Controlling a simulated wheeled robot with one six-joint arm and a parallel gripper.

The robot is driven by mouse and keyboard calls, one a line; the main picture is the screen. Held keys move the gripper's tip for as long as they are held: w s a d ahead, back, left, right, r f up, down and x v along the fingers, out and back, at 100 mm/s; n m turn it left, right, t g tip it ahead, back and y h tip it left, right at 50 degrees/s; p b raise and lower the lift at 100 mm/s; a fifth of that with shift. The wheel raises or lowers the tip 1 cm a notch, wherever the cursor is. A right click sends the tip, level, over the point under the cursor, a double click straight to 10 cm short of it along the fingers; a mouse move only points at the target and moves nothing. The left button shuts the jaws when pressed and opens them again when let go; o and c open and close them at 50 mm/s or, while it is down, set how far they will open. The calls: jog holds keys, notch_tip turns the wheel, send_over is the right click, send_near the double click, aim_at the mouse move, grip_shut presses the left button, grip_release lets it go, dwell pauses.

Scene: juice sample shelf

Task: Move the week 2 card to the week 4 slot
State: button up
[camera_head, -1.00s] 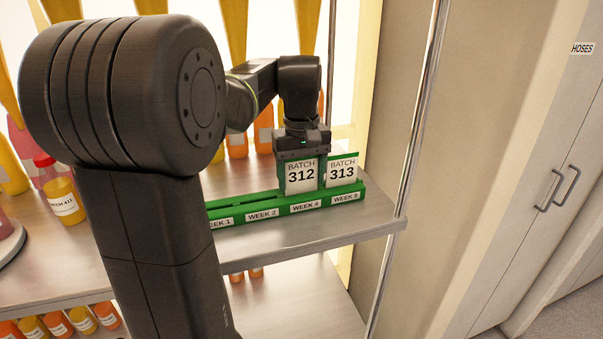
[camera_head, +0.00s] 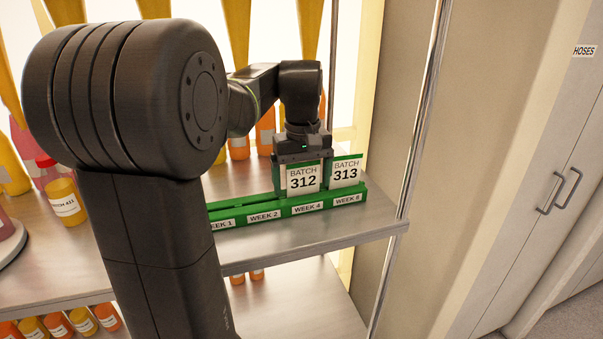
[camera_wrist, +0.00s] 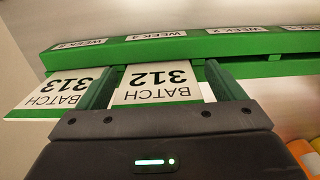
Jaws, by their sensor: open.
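The white batch 312 card (camera_head: 303,180) stands in the green rack behind the week 4 label (camera_head: 307,208). In the wrist view the card (camera_wrist: 157,80) appears upside down. My gripper (camera_head: 300,184) is open around it, with one green finger on each side. In the wrist view my gripper (camera_wrist: 163,68) shows a small gap beside the card; whether a finger touches it I cannot tell. No card stands behind the week 2 label (camera_head: 264,216).
The batch 313 card (camera_head: 346,172) stands close right of my gripper, behind the week 8 label (camera_head: 347,198). The green rack (camera_head: 230,212) sits near the shelf's front edge. Bottles, such as a yellow one (camera_head: 66,200), stand left. A metal post (camera_head: 425,110) rises right.

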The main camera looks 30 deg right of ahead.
notch_tip(320, 180, up, 14)
jog(key=shift+f, duration=0.1)
dwell(0.4)
notch_tip(320, 180, down, 7)
jog(key=shift+r, duration=0.1)
jog(key=shift+s+a+f, duration=0.1)
jog(key=shift+s+f, duration=0.05)
jog(key=shift+f, duration=0.5)
